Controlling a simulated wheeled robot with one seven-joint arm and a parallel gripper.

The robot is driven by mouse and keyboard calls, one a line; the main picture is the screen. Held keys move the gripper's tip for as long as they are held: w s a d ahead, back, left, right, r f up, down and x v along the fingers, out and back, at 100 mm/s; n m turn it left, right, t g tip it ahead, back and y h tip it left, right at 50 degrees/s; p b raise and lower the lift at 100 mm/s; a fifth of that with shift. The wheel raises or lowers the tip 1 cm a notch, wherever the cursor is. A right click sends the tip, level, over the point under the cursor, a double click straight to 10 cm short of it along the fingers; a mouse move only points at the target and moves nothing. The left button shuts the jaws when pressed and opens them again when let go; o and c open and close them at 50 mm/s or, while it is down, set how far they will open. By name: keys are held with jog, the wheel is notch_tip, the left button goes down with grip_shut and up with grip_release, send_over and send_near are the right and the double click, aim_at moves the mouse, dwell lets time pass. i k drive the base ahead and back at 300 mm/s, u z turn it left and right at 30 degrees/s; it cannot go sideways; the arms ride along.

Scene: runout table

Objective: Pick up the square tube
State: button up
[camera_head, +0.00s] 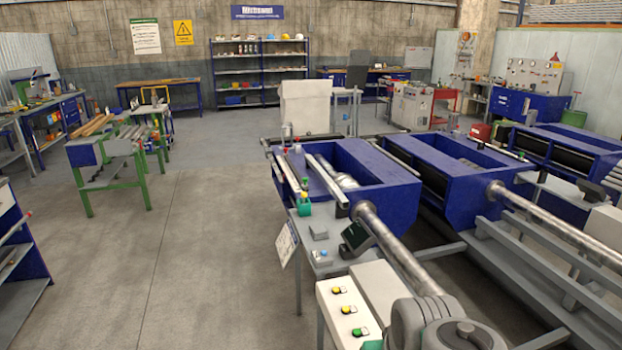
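I cannot tell for certain which long piece is the square tube. A pale, straight, square-edged bar (328,182) lies lengthwise over the near blue machine (385,196), left of its open trough. A thinner bar (288,172) lies to its left along the machine's edge. Both are small in view, so I cannot see whether either is hollow. My gripper is not in view, and nothing shows it touching either bar.
A thick round bar (395,248) slopes from the near machine toward the front. A small grey table (315,262) with a green bottle (304,206) and a button box (347,308) stand before it. A green roller stand (110,168) is at left. The floor between (190,250) is clear.

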aim_at(330, 185)
jog(key=k, duration=0.65)
jog(key=u, duration=0.45)
jog(key=i, duration=1.6)
jog(key=u, duration=0.55)
jog(key=i, duration=2.6)
jog(key=z, duration=1.1)
jog(key=i, duration=1.7)
jog(key=z, duration=0.75)
